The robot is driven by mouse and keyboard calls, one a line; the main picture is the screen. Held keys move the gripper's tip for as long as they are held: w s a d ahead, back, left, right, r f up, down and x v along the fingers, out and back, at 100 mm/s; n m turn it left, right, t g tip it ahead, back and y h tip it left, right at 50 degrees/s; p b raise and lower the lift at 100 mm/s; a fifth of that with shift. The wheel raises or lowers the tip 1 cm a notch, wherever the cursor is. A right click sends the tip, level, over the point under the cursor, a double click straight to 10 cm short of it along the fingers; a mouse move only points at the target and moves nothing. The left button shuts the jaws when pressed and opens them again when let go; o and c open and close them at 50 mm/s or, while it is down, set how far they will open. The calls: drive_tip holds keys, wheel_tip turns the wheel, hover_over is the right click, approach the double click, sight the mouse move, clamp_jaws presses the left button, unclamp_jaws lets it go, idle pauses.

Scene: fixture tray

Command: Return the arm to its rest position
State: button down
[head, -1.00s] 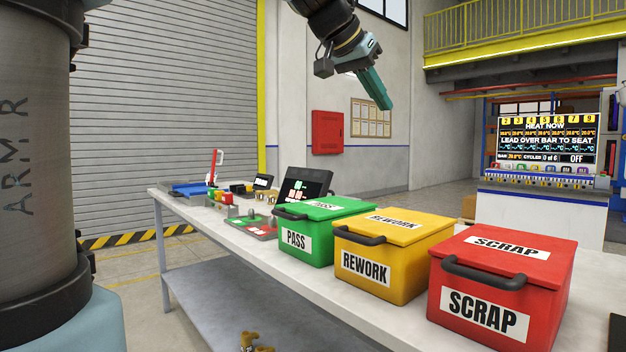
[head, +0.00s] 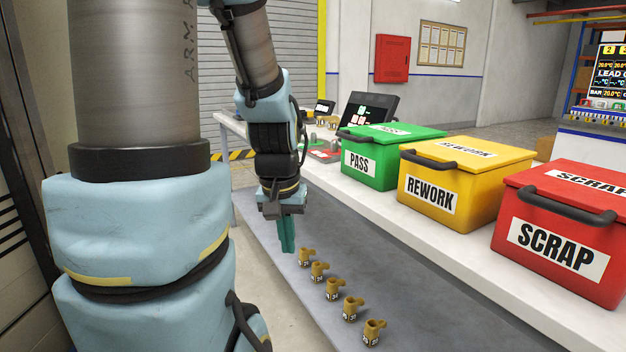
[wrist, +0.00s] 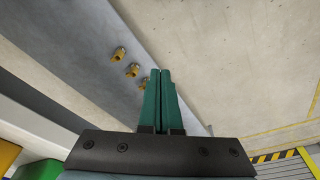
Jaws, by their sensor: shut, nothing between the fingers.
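My gripper (head: 287,236) hangs pointing down in the head view, in front of the bench's left end. Its teal fingers are closed together with nothing between them. In the wrist view the gripper (wrist: 161,75) shows its two fingers side by side, with the grey lower shelf and the concrete floor beyond. My arm bends downward from the upper left of the head view, beside my large blue and grey arm link.
Several brass fittings (head: 333,289) stand in a row on the lower shelf (head: 420,300). On the bench are a green PASS box (head: 372,165), a yellow REWORK box (head: 465,190) and a red SCRAP box (head: 560,235). A dark screen (head: 368,108) stands behind the green box.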

drive_tip(key=s+a+f, duration=0.2)
drive_tip(key=s, duration=0.1)
wheel_tip(320, 180, up, 12)
drive_tip(key=p, duration=1.2)
drive_tip(key=shift+w+n+g, duration=0.2)
drive_tip(key=shift+n+g, duration=0.1)
drive_tip(key=shift+d, duration=0.15)
